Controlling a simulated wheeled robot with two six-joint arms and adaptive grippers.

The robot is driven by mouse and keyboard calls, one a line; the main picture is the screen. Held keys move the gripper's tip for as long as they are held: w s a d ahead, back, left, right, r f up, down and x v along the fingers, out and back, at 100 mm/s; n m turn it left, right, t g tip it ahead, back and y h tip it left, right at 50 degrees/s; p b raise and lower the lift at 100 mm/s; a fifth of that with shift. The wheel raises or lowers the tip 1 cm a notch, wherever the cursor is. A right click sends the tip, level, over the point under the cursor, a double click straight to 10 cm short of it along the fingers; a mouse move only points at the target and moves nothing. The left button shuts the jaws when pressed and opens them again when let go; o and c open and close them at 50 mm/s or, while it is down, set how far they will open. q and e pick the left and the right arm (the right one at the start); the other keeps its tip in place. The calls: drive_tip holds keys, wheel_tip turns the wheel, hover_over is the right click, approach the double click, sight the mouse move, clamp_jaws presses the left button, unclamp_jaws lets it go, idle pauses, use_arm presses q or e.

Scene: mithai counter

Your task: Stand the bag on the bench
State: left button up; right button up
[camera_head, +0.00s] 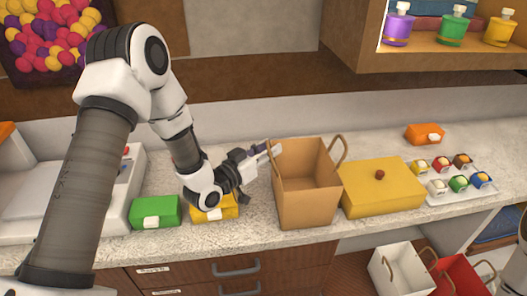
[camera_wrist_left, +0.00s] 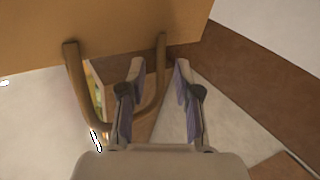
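The brown paper bag (camera_head: 308,205) stands upright and open-topped on the speckled bench (camera_head: 255,225), with a looped handle on its left and right sides. My left gripper (camera_head: 269,153) is at the upper left edge of the bag, by the left handle. In the left wrist view the bag's side (camera_wrist_left: 100,25) fills the upper left, and the brown handle (camera_wrist_left: 75,85) hangs across. My left gripper's fingers (camera_wrist_left: 160,75) are apart, with one leg of the handle showing between them; I cannot tell whether they touch it. My right gripper is not seen.
A yellow box (camera_head: 385,190) stands right beside the bag. A green box (camera_head: 155,212) and a smaller yellow box (camera_head: 215,210) are to the left. A tray of small sweets (camera_head: 455,185) is at the right. White (camera_head: 400,270) and red (camera_head: 460,275) bags stand lower down.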

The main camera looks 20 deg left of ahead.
use_arm(q)
drive_tip(key=b+v, duration=0.2)
drive_tip(key=v, duration=1)
drive_tip(key=shift+d, duration=0.1)
